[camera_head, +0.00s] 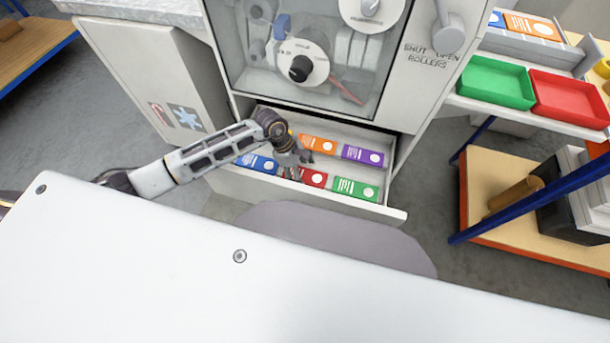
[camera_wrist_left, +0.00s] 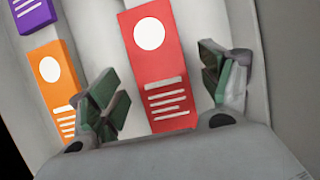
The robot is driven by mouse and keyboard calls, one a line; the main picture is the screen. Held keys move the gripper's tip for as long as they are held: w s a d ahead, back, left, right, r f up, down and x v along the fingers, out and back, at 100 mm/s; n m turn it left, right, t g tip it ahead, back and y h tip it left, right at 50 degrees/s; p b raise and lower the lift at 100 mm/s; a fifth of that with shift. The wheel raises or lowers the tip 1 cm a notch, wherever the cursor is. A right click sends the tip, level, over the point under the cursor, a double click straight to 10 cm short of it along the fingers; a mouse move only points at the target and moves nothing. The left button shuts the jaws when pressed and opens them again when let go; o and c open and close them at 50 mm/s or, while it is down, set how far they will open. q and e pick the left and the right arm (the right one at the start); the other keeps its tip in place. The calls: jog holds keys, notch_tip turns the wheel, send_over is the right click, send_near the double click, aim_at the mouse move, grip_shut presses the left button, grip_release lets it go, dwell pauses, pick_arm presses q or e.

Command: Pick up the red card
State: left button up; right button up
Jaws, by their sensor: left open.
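The red card (camera_head: 314,178) lies in the open drawer (camera_head: 396,213) of the machine, in the front row between a blue card (camera_head: 259,164) and a green card (camera_head: 355,188). In the left wrist view the red card (camera_wrist_left: 158,72) has a white circle and white lines, and its lower end lies between my fingers. My left gripper (camera_head: 298,166) reaches into the drawer from the left. In the wrist view its two fingers (camera_wrist_left: 165,103) are open, one on each side of the card, with gaps beside it. My right gripper is not in view.
An orange card (camera_head: 318,144) and a purple card (camera_head: 362,155) lie in the drawer's back row. The machine's windowed front (camera_head: 320,60) stands above the drawer. Green (camera_head: 497,83) and red (camera_head: 568,99) trays sit on a shelf at the right.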

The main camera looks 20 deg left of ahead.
aim_at(302, 174)
pick_arm(q)
jog(key=c, duration=0.9)
notch_tip(302, 174, up, 10)
dwell(0.6)
dwell(0.4)
